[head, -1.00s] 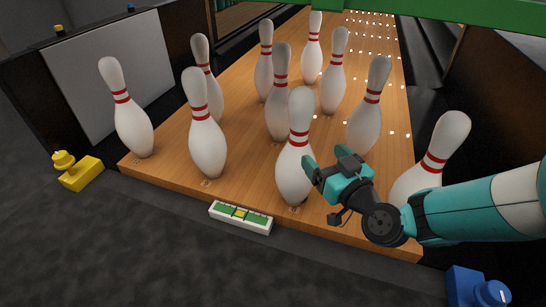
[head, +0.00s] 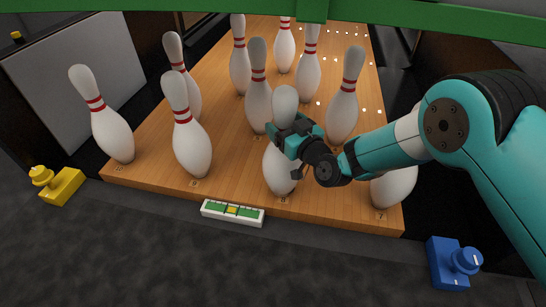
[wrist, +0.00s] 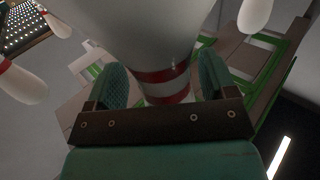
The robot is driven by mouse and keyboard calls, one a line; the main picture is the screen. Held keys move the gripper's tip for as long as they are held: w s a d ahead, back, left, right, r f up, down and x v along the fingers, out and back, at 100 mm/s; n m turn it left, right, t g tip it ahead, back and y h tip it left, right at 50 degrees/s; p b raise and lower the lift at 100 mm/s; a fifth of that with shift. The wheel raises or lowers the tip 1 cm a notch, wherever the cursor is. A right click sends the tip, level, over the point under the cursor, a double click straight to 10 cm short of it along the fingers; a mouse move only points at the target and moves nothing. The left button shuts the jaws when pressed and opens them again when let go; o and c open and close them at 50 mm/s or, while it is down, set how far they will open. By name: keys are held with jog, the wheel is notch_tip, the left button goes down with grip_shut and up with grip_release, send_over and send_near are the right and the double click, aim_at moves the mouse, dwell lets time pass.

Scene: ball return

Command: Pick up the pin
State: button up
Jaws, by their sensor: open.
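A white pin with red neck bands (head: 280,172) stands upright at the front edge of the wooden lane (head: 235,185). My gripper (head: 287,128) is at its neck and hides the bands in the head view. In the wrist view, the pin (wrist: 150,30) rises between the two teal fingers (wrist: 162,78), with its red bands low between them. The fingers are open, one on each side of the neck. A gap shows at the right finger; contact on the left is hard to judge.
Several other pins stand around it, one close on the left (head: 190,145) and one at front right (head: 393,188), partly behind my arm. A yellow knob block (head: 58,185), a blue knob block (head: 452,262) and a level gauge (head: 233,213) lie in front. A green beam (head: 200,10) crosses above.

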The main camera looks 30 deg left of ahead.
aim_at(290, 92)
jog(key=shift+s+a, duration=0.15)
jog(key=shift+a, duration=0.05)
jog(key=c, duration=1.3)
jog(key=shift+r, duration=0.25)
jog(key=shift+c, duration=0.3)
notch_tip(290, 92, up, 10)
jog(key=p, duration=0.6)
